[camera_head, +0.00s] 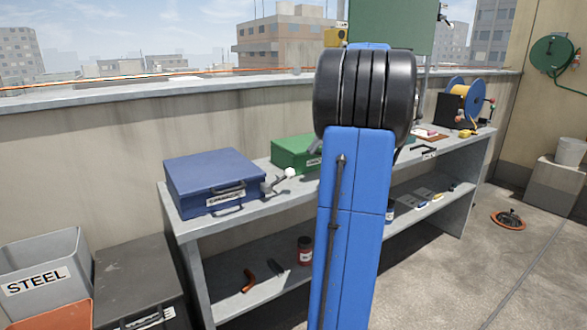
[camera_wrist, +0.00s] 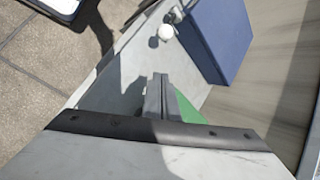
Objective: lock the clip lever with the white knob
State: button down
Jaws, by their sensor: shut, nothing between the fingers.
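The clip lever (camera_head: 278,180) is a short grey arm ending in a white knob (camera_head: 290,172). It stands at the front right corner of the blue case (camera_head: 211,172), on the bench, and slants up to the right. In the wrist view the white knob (camera_wrist: 166,31) shows beside the blue case (camera_wrist: 218,38); the rest of the lever is mostly hidden or too small to read. My gripper (camera_wrist: 158,80) is shut and empty, over the bench and apart from the knob. In the head view my arm hides it.
A green case (camera_head: 293,152) stands right of the blue one. The bench (camera_head: 240,226) also bears a yellow reel (camera_head: 467,97) at its far right end. A STEEL bin (camera_head: 48,262) and a dark box (camera_head: 137,277) stand at the left. The floor (camera_head: 480,265) at right is mostly clear.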

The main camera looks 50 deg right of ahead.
aim_at(279, 178)
jog(key=x, duration=1)
jog(key=shift+a, duration=0.1)
jog(key=shift+s+a+r, duration=0.6)
jog(key=shift+s+r, duration=0.1)
jog(key=shift+s+a+r, duration=0.4)
jog(key=shift+s+a, duration=0.1)
jog(key=shift+r, duration=0.1)
jog(key=shift+a+r+h, duration=0.1)
jog(key=shift+r+h, duration=0.15)
jog(key=shift+h, duration=0.05)
